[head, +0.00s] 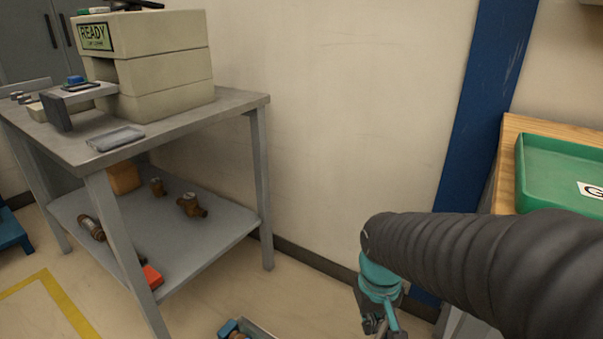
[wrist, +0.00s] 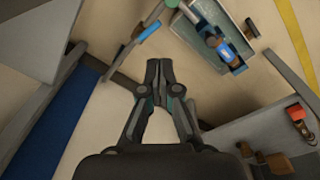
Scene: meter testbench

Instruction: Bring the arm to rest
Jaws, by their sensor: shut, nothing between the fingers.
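My arm, a dark ribbed sleeve with a teal wrist, reaches in from the right of the head view. My gripper (head: 378,326) hangs from it at the bottom of that view, partly cut off by the frame edge. In the wrist view my gripper (wrist: 160,70) points over bare floor. Its two fingers are together and empty. It touches nothing that I can see.
A grey bench (head: 235,102) with a beige machine (head: 165,60) stands at left; brass fittings (head: 191,205) lie on its lower shelf. A wooden table with a green tray (head: 555,158) is at right. A tray with a blue-handled part (wrist: 228,52) is low down ahead.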

